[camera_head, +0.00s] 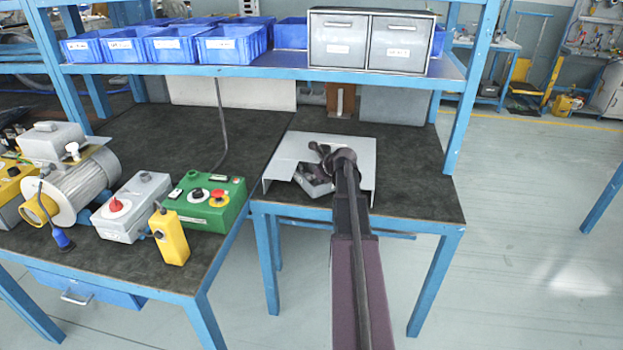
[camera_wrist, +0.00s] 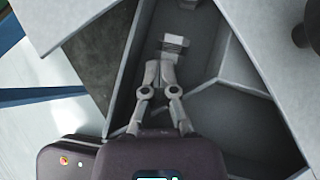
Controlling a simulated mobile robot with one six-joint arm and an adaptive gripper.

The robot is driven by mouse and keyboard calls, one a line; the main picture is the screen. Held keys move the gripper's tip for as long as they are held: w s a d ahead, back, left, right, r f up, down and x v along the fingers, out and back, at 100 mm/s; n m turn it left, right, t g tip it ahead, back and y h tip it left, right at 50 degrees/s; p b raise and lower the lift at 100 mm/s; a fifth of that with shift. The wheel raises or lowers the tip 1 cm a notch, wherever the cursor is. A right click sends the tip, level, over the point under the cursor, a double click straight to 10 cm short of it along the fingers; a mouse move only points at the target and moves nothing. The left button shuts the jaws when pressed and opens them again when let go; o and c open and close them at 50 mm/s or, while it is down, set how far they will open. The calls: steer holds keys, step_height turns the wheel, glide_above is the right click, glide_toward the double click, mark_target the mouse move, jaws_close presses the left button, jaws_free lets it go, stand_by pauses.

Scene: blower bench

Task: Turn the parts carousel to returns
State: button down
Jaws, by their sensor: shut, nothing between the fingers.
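The parts carousel (camera_head: 313,187) is a grey, divided tray partly visible beneath a light grey cover (camera_head: 288,150) on the right bench. In the wrist view, its dark grey compartments (camera_wrist: 235,110) are split by thin, slanted walls. My gripper (camera_wrist: 160,72) is shut and empty, with its fingers over or inside one compartment; I cannot tell whether they touch a wall. A small pale block (camera_wrist: 173,44) shows just beyond the fingertips. In the head view my arm and gripper (camera_head: 320,155) hide much of the carousel. No returns label is readable.
A grey drawer cabinet (camera_head: 370,38) and blue bins (camera_head: 232,44) stand on the shelf above. A green control box (camera_head: 207,202), a grey switch box (camera_head: 131,207) and a blower motor (camera_head: 72,180) occupy the left bench. Bare bench top (camera_head: 420,190) lies right of the cover.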

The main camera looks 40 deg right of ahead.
steer(key=shift+d, duration=0.15)
stand_by(0.7)
steer(key=shift+s+d+r+p, duration=0.3)
steer(key=shift+s+r+p, duration=0.1)
steer(key=shift+r+p, duration=0.4)
steer(key=s+d+r+p, duration=0.1)
steer(key=s+r+p, duration=0.1)
steer(key=r+p, duration=0.1)
steer(key=s+d+r+p, duration=0.1)
steer(key=s, duration=0.1)
steer(key=shift+d+r+p, duration=0.3)
steer(key=shift+d+p, duration=0.05)
steer(key=shift+p, duration=0.05)
steer(key=shift+s+d+r+p, duration=0.4)
steer(key=shift+s+r+p, duration=0.05)
steer(key=shift+s, duration=0.05)
steer(key=shift+w, duration=0.1)
